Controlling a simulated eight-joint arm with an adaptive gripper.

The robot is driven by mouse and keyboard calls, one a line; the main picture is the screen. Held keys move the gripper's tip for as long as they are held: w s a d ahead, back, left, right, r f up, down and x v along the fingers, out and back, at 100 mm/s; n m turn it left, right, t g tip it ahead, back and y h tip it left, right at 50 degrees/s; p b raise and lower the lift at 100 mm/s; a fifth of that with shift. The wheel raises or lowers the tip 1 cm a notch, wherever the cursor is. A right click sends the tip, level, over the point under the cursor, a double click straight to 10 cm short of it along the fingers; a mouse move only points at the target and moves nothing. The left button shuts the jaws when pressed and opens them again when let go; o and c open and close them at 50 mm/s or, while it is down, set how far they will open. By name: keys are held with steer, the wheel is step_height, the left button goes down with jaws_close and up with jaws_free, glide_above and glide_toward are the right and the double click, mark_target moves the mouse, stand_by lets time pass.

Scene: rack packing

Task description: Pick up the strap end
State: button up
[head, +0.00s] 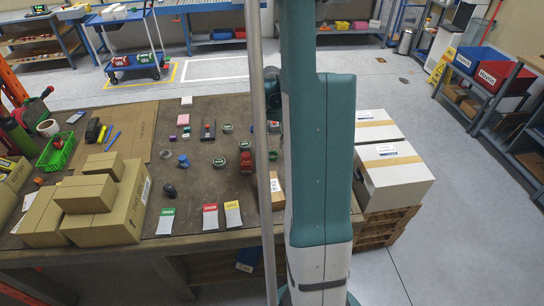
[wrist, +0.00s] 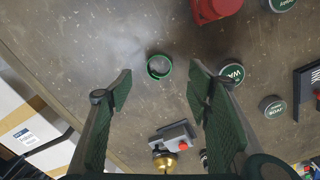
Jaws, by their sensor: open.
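A small green curled band (wrist: 159,66), which looks like the strap end, lies on the dark worktop in the wrist view. It shows as an open loop with the grey surface visible inside it. My gripper (wrist: 160,78) is open and empty, its two green-padded fingers apart, one on each side of the band in the picture. The band appears to lie below the fingertips; I cannot tell the exact height gap. In the head view my own arm hides much of that part of the table.
Around the band lie a red object (wrist: 212,8), a round labelled disc (wrist: 232,72), another disc (wrist: 271,106) and a grey device with a brass part (wrist: 174,137). Cartons (head: 105,205) stand on the table's left. White boxes (head: 395,180) stand to the right.

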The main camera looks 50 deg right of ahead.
mark_target(271, 153)
steer(key=shift+f, duration=0.15)
steer(key=shift+f, duration=1.15)
steer(key=shift+f, duration=0.1)
steer(key=shift+f+b, duration=0.8)
steer(key=shift+f, duration=1.7)
steer(key=c, duration=0.8)
